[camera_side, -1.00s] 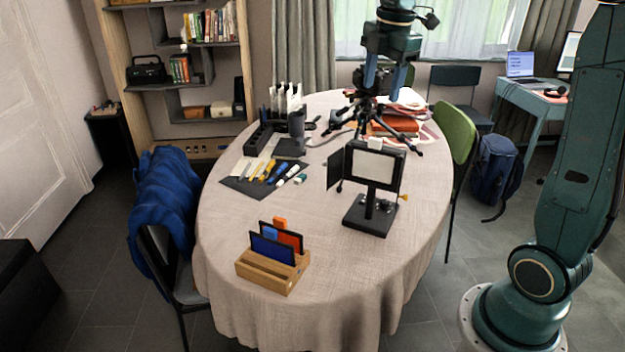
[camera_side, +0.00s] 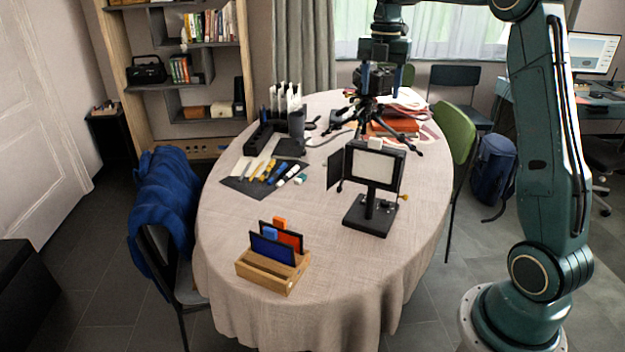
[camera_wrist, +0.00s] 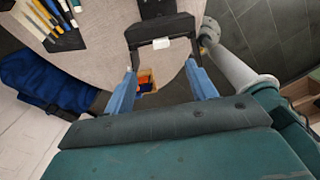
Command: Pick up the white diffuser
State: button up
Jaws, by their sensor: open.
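The white diffuser (camera_side: 373,165) is a pale upright panel in the black frame of a lamp stand (camera_side: 370,217) on the table, with a small white tab on its top edge. In the wrist view its white tab (camera_wrist: 160,43) shows above the dark frame. My gripper (camera_wrist: 160,70) has its two blue fingers spread wide, with nothing held between them.
A wooden holder (camera_side: 268,277) with blue and orange-red panels stands at the front. A tripod (camera_side: 375,117) with a dark camera stands behind the lamp. A black flap (camera_side: 338,168) juts from the lamp's left side. Pens lie on a dark mat (camera_side: 238,184). The front right tabletop is clear.

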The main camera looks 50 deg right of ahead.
send_over(375, 138)
jog(key=shift+d+f, duration=0.1)
jog(key=shift+f, duration=3.85)
jog(key=shift+d+f, duration=0.1)
jog(key=shift+f, duration=2.5)
grip_shut()
